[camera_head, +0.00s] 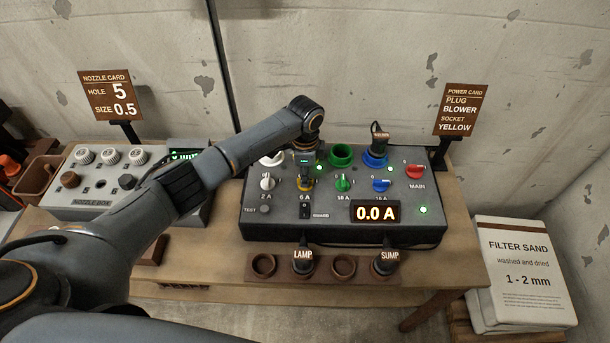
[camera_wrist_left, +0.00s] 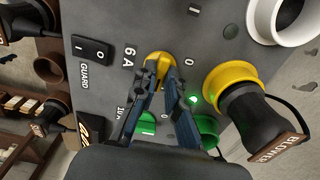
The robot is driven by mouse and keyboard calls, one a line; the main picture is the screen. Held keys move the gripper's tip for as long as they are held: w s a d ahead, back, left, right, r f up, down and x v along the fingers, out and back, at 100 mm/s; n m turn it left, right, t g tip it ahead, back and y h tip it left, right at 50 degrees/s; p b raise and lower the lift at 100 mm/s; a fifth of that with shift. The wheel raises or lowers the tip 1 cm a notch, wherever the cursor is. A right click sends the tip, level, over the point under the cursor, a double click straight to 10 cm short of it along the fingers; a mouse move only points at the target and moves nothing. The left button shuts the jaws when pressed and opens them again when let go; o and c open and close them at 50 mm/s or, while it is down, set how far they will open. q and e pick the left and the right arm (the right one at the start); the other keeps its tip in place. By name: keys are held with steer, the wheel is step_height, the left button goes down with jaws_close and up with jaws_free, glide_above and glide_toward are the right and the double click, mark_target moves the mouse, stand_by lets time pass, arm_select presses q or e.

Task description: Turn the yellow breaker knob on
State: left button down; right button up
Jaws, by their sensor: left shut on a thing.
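The yellow breaker knob (camera_wrist_left: 159,66) is on the grey power box (camera_head: 455,192), beside the "6 A" mark. My left gripper (camera_wrist_left: 163,80) is shut on it, one finger on each side of its raised grip. In the head view my left gripper (camera_head: 305,178) comes down from above and hides most of the knob. A green lamp (camera_wrist_left: 193,99) glows beside the knob. The plug labelled BLOWER (camera_wrist_left: 252,121) sits in the yellow socket (camera_wrist_left: 232,83). The display (camera_head: 375,213) reads 0.0 A. My right gripper is not in view.
White (camera_head: 267,182), green (camera_head: 342,183), blue (camera_head: 381,185) and red (camera_head: 414,171) knobs are nearby. A guard switch (camera_head: 305,209) is below the yellow knob. LAMP (camera_head: 303,256) and SUMP (camera_head: 386,259) plugs stand in a front holder. The nozzle box (camera_head: 85,205) is left.

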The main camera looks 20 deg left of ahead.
arm_select(q)
steer(key=c, duration=1.4)
jaws_free()
steer(key=shift+r, duration=0.1)
step_height(320, 180, up, 12)
steer(key=shift+f, duration=0.1)
